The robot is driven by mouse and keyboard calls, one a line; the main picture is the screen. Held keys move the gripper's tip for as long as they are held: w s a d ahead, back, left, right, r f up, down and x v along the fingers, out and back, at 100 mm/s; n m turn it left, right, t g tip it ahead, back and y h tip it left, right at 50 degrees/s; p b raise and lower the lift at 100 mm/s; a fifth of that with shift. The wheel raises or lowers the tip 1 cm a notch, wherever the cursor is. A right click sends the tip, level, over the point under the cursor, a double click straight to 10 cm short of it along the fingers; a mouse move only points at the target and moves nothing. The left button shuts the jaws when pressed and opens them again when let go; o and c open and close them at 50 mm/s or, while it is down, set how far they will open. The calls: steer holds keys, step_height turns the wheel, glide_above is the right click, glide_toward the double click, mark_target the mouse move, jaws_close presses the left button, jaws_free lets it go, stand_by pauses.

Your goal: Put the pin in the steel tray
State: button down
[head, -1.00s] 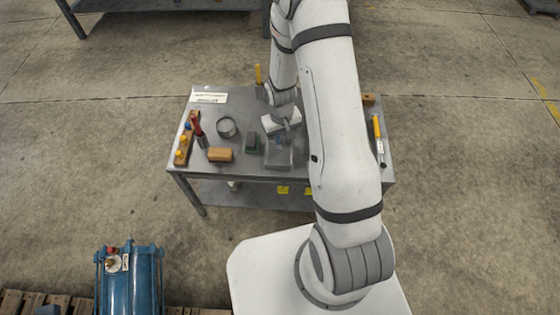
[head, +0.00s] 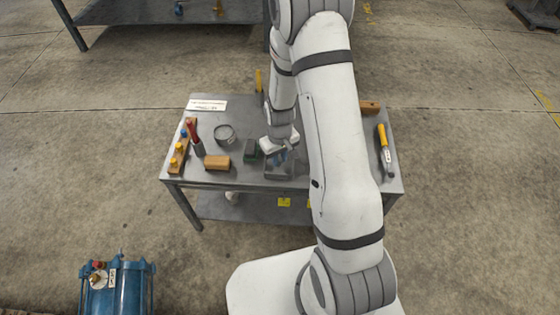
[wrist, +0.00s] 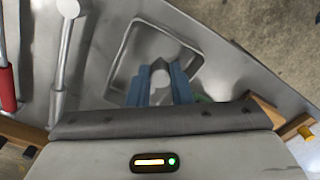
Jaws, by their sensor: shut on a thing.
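The steel tray (head: 279,172) is a shallow grey square dish near the front edge of the table, partly hidden by my gripper. In the wrist view the tray (wrist: 130,62) lies under my fingers. My gripper (wrist: 160,88) has blue fingers and is shut on the pin (wrist: 160,74), a small grey piece with a rounded end. In the head view my gripper (head: 279,157) is over the tray's back part, pointing down. The pin is over the tray; whether it touches the tray floor I cannot tell.
Left of the tray are a green block (head: 249,149), a wooden block (head: 217,162), a ring (head: 225,133) and a red-handled tool (head: 194,138). A yellow-handled tool (head: 384,146) lies at the right. The wrist view shows a long silver tool (wrist: 64,55) beside the tray.

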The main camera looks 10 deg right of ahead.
steer(key=shift+f, duration=1.05)
steer(key=c, duration=1.3)
jaws_free()
steer(key=shift+r, duration=0.15)
steer(key=s+r+m+p, duration=0.1)
steer(key=s+r, duration=0.2)
steer(key=r, duration=0.9)
steer(key=s+r+p, duration=0.1)
steer(key=s+r, duration=0.2)
steer(key=r, duration=0.8)
steer(key=s+d+r+m+t, duration=0.1)
steer(key=s+r+m, duration=0.1)
steer(key=s+r, duration=0.7)
steer(key=s, duration=0.3)
steer(key=shift+s+r+t, duration=0.15)
steer(key=shift+s+t, duration=0.05)
steer(key=shift+t, duration=0.1)
